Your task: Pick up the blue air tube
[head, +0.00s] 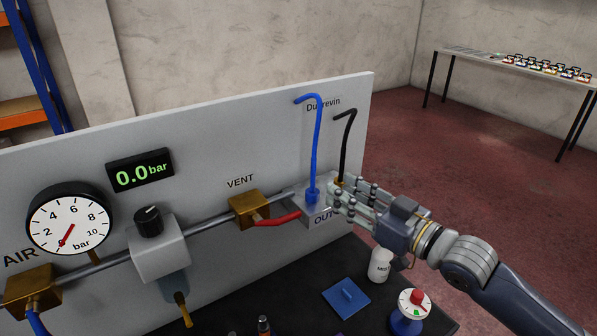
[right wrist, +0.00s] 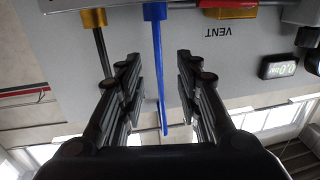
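The blue air tube (head: 316,140) stands upright on the OUT block (head: 320,212), with its top bent over to the left. In the right wrist view the tube (right wrist: 159,70) shows in the gap between the fingers. My right gripper (head: 343,197) is just right of the tube's lower end, beside the block. In the right wrist view the gripper (right wrist: 157,72) is open, with a finger on each side of the tube and clear space to both. Whether the tube is inside the fingers or beyond them I cannot tell. My left gripper is out of view.
A black tube (head: 345,135) stands right behind the blue one.

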